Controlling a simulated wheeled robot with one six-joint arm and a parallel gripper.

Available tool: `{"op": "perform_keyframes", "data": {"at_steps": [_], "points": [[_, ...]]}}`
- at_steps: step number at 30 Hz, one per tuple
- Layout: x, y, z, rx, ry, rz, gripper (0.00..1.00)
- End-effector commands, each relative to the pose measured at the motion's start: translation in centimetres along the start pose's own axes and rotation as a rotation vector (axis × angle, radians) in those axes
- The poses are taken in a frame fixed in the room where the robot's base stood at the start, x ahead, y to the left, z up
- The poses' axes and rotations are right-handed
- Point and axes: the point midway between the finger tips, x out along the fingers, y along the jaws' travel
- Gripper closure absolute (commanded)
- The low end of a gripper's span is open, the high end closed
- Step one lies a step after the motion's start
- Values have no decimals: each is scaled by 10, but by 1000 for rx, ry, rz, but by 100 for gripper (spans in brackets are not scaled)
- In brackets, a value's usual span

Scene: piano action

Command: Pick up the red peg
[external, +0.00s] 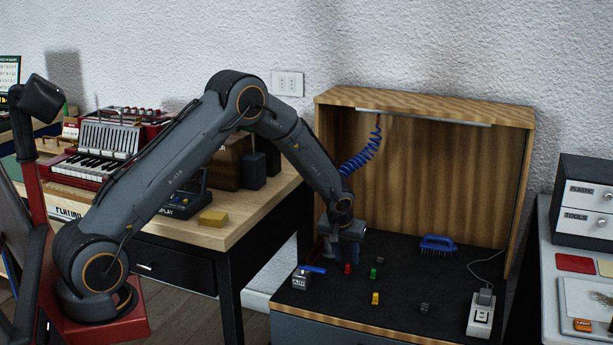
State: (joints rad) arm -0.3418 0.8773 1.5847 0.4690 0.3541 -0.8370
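The red peg (348,269) stands on the dark surface of the workbench, small in the external view. My gripper (333,256) is low over the bench, just left of and behind the red peg. It looks apart from the peg, but the exact gap is hard to judge. The fingertips are small and partly hidden by the gripper body, so I cannot tell how far they are open.
A green peg (373,273) and a yellow peg (375,299) stand nearby. A blue brush (437,245) and a power strip (480,316) lie right. A blue coiled cord (364,152) hangs above.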

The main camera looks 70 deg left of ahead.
Motion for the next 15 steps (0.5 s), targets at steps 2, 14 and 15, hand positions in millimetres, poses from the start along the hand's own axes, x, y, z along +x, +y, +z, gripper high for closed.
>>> {"op": "perform_keyframes", "data": {"at_steps": [2, 14, 15], "points": [[13, 1, 2, 1, 0, 0, 66], [28, 1, 1, 1, 1, 1, 66], [28, 1, 1, 1, 1, 1, 69]]}}
